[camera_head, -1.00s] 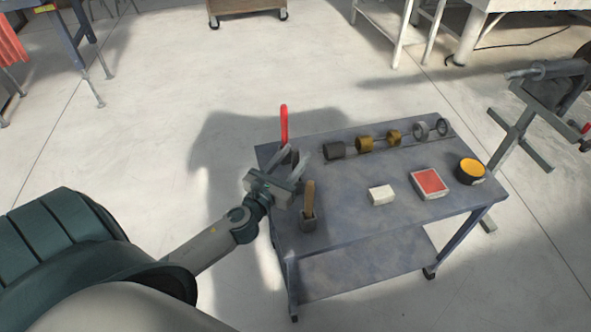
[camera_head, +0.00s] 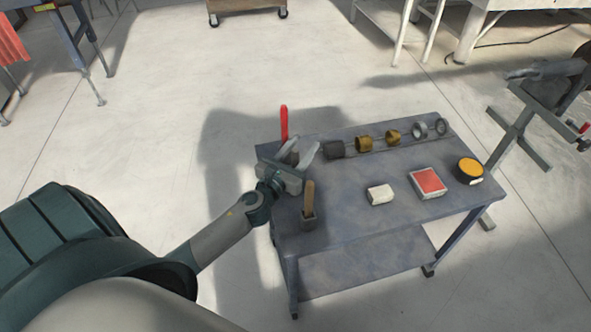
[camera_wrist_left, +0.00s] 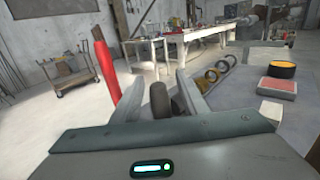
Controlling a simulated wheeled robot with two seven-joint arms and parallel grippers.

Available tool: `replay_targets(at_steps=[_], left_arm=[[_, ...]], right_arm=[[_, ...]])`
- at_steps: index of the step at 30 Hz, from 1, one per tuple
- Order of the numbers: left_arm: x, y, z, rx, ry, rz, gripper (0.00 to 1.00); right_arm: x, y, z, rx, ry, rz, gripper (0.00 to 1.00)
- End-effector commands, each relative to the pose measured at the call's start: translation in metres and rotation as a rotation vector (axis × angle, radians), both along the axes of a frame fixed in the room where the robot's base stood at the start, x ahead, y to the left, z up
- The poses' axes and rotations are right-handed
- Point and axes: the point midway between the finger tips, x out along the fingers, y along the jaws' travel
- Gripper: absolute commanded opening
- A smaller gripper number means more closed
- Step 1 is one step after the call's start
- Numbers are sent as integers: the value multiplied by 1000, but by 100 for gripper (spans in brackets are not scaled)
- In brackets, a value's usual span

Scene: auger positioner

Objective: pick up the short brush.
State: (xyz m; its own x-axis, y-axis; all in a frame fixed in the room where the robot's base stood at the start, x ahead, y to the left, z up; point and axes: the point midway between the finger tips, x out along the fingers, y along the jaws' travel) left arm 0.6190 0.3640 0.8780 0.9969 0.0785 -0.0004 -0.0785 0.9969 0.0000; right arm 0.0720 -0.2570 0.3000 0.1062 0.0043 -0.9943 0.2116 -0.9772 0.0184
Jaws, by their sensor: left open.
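A tan wooden handle (camera_head: 309,195) stands upright in a small dark square holder (camera_head: 308,221) near the table's left front; it looks like the short brush, though its bristles are hidden. A taller red handle (camera_head: 284,124) stands at the back left corner; it also shows in the left wrist view (camera_wrist_left: 107,70). My left gripper (camera_head: 300,153) is open over the table's left side, behind the tan handle and in front of the red one. In the left wrist view a dark collar (camera_wrist_left: 159,98) shows between the fingers. My right gripper is out of view.
On the grey table (camera_head: 350,220), a row of dark, brass and grey rings (camera_head: 364,144) lies along the back. A white block (camera_head: 380,194), a red-topped box (camera_head: 428,183) and a yellow-topped round tin (camera_head: 470,171) stand at right. The table's middle is clear.

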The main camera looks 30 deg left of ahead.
Motion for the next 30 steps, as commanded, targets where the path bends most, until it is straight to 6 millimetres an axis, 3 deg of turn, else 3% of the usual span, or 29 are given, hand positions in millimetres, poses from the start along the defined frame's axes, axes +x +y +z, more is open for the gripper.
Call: replay_targets(at_steps=[5,11,23,30], left_arm=[[0,0,0,0,0,0,40],[0,0,0,0,0,0,0],[0,0,5,1,-2,0,0],[0,0,29,3,-3,-2,0]], right_arm=[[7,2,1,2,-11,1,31],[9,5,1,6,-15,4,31],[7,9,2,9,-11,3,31],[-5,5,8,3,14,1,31]])
